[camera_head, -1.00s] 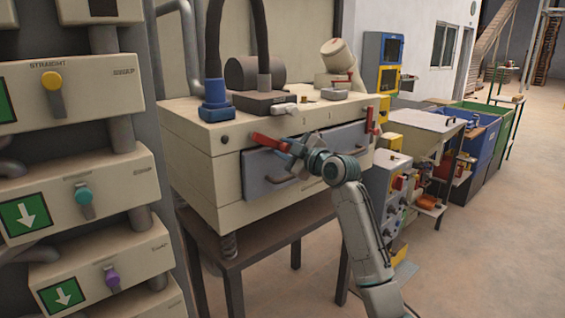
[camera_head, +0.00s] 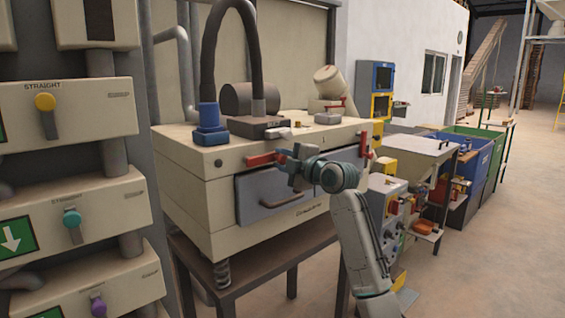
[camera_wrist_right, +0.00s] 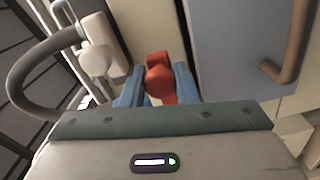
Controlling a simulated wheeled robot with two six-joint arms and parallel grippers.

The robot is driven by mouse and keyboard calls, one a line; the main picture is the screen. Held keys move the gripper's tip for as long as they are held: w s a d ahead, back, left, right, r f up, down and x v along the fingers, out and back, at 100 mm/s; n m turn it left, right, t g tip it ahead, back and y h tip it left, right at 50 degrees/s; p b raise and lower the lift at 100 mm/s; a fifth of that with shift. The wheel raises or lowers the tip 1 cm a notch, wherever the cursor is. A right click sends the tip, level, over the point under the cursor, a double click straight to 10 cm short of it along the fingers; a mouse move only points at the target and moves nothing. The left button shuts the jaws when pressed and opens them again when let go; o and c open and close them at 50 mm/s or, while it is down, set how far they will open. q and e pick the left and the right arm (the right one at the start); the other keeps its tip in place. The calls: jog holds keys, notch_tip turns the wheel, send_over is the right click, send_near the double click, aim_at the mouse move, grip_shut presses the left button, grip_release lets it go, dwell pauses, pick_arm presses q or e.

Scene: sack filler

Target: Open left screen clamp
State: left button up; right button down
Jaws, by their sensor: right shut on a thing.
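The left screen clamp (camera_head: 262,159) is a red lever on the front of the cream screen box (camera_head: 200,190), at the upper left corner of its grey-blue drawer front. It slopes slightly up to the right. My right gripper (camera_head: 290,160) is at the lever's right end. In the right wrist view the red end of the clamp (camera_wrist_right: 158,75) sits between the two blue fingers, which are shut on it. The gripper hides part of the lever in the head view. My left gripper is not in view.
A second red clamp (camera_head: 364,143) is at the box's right front. A control panel with switches (camera_head: 70,215) stands at left. A grey machine (camera_head: 410,150) and open floor (camera_head: 490,260) lie to the right.

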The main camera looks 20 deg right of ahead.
jog(key=shift+r, duration=0.3)
jog(key=c, duration=1.2)
grip_release()
jog(key=shift+o, duration=0.3)
jog(key=shift+f, duration=0.1)
pick_arm(q)
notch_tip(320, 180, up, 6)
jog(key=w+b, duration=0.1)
jog(key=b, duration=0.1)
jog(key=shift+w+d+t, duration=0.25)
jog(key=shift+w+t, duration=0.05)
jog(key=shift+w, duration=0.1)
pick_arm(e)
jog(key=v, duration=1)
jog(key=shift+s, duration=0.4)
jog(key=shift+d, duration=0.1)
